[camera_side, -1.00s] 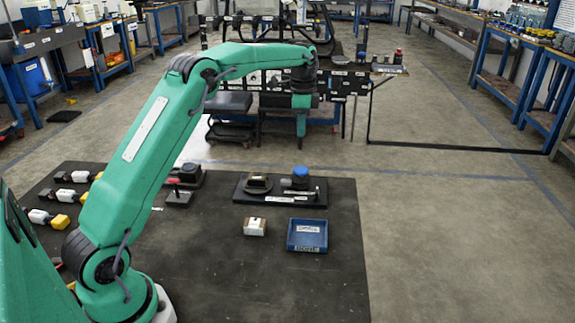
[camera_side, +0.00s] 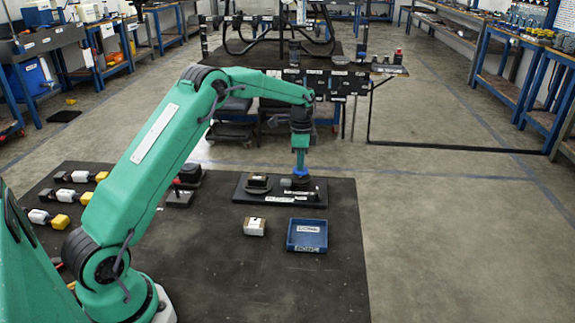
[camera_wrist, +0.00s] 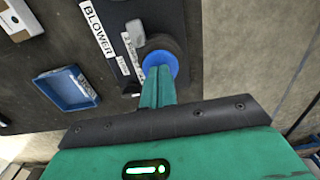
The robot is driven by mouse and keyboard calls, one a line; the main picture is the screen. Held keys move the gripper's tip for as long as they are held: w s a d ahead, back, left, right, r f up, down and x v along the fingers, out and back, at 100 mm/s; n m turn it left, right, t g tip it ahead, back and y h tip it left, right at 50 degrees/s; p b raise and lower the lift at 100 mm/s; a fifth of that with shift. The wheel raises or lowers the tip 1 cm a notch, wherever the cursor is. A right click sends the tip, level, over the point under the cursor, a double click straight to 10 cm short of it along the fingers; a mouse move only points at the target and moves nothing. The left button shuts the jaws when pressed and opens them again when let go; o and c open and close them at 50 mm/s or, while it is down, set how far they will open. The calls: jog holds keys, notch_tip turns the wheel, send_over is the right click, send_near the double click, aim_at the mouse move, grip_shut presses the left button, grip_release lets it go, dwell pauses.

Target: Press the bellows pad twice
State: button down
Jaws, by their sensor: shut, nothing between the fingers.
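The bellows pad is a round blue cap on a dark bellows. It stands at the right end of the black blower base in the side view (camera_side: 301,173) and near the top in the wrist view (camera_wrist: 161,58). My gripper points straight down with its fingertips right at the pad in the side view (camera_side: 300,166). In the wrist view its shut, empty fingers (camera_wrist: 158,78) overlap the near part of the blue cap. I cannot tell whether the tips touch it or whether the bellows is squeezed.
The blower base (camera_side: 268,197) also carries a round dark part (camera_side: 257,183) left of the pad. Several white and yellow pieces lie on the mat's left. The mat's front right is clear.

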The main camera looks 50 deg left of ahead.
jog(key=shift+f, duration=1.1)
notch_tip(320, 180, up, 14)
jog(key=shift+r, duration=0.25)
dwell(1.2)
